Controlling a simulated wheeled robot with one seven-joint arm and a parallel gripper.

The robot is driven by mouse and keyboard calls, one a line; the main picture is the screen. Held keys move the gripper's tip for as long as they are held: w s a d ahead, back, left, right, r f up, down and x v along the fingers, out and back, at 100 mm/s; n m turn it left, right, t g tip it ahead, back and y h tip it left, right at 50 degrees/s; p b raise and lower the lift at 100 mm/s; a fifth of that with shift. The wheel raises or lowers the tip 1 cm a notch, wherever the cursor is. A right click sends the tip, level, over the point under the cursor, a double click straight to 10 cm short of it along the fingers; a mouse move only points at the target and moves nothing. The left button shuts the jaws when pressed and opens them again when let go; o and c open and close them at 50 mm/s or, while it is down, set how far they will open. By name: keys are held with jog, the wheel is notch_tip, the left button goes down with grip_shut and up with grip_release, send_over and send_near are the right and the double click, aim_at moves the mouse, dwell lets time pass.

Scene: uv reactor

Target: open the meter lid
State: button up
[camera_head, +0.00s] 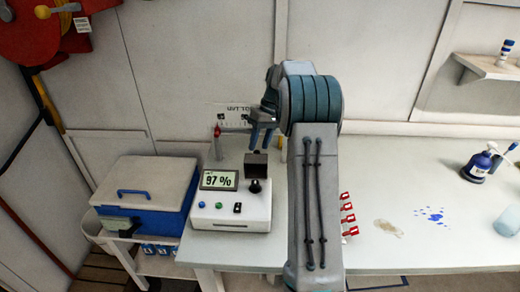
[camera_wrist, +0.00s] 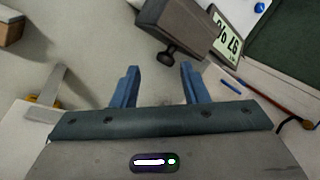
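The meter (camera_head: 230,217) is a white box on the table with a lit display (camera_head: 219,180) reading 97 %, and small blue, green and black controls. A dark grey block (camera_head: 257,163), which looks like the lid, stands at its back right with a black knob (camera_head: 255,186) in front. In the wrist view the dark block (camera_wrist: 190,25) and its knob (camera_wrist: 168,54) lie just beyond the fingertips. My gripper (camera_head: 262,137) is above and behind the block. Its blue fingers (camera_wrist: 158,76) are apart with nothing between them. I cannot tell whether the lid is shut.
A blue-and-white cooler (camera_head: 150,190) stands left of the meter. A red-topped post (camera_head: 218,140) stands behind it. Red clips (camera_head: 347,215) are right of my arm. The table front between is mostly clear.

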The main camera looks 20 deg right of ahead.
jog(key=s+d+r+b, duration=0.2)
jog(key=s+d+r, duration=0.6)
jog(key=shift+s+r, duration=0.1)
